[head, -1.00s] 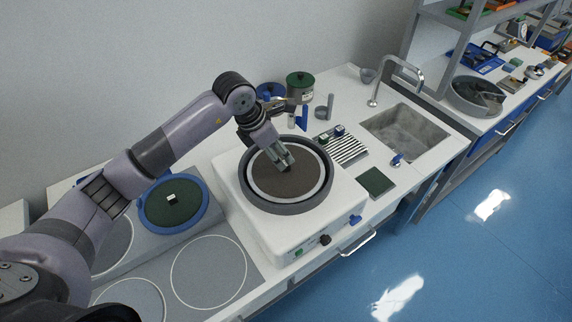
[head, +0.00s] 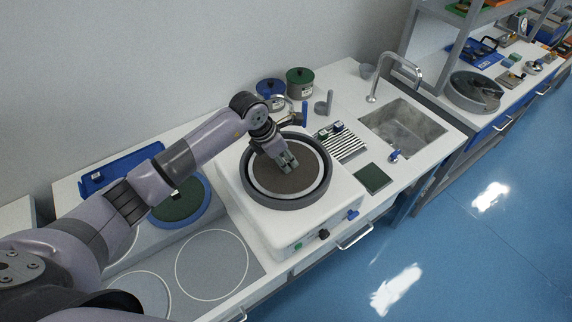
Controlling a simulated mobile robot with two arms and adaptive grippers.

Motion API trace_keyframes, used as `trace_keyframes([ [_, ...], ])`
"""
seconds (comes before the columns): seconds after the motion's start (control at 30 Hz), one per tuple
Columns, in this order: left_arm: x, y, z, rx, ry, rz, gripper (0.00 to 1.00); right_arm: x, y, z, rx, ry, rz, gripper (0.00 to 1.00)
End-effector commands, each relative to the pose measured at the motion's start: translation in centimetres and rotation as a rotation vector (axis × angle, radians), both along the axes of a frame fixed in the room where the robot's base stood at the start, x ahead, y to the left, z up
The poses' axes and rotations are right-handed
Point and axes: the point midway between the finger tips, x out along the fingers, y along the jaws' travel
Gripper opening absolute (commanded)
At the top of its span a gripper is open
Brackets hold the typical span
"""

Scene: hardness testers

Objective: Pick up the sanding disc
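A round brown disc (head: 290,180) lies flat inside the grey ring of a white machine (head: 265,222) in the middle of the head view; it looks like the sanding disc. My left gripper (head: 289,167) points down over this disc, near its centre. I cannot tell whether its fingertips touch the surface, or whether they are open or shut. The gripper hides a small part of the disc. A dark green disc (head: 180,205) with a blue rim lies to the left, partly hidden by my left arm. My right gripper is not in view.
Green and blue canisters (head: 300,82) stand behind the machine. A striped rack (head: 342,146), a dark green square pad (head: 371,179) and a sink (head: 402,128) lie to its right. White-outlined circles (head: 212,265) mark a clear grey area at the left front.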

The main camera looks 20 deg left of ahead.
Motion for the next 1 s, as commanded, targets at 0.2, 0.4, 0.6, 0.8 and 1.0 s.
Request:
trace_keyframes([
  [0.2,0.0,0.0,0.0,0.000,0.000,0.000,0.13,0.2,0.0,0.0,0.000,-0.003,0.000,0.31],
  [0.4,0.0,0.0,0.1,0.000,0.000,0.000,0.00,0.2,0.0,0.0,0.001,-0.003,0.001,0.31],
  [0.6,0.0,0.0,0.1,-0.001,-0.002,0.000,0.00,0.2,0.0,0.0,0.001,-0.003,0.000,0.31],
  [0.8,0.1,0.0,0.3,-0.001,-0.002,0.000,0.00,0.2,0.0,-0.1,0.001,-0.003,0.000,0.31],
  [1.0,0.2,0.0,2.1,0.000,-0.007,0.000,0.00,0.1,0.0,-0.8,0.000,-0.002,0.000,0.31],
])
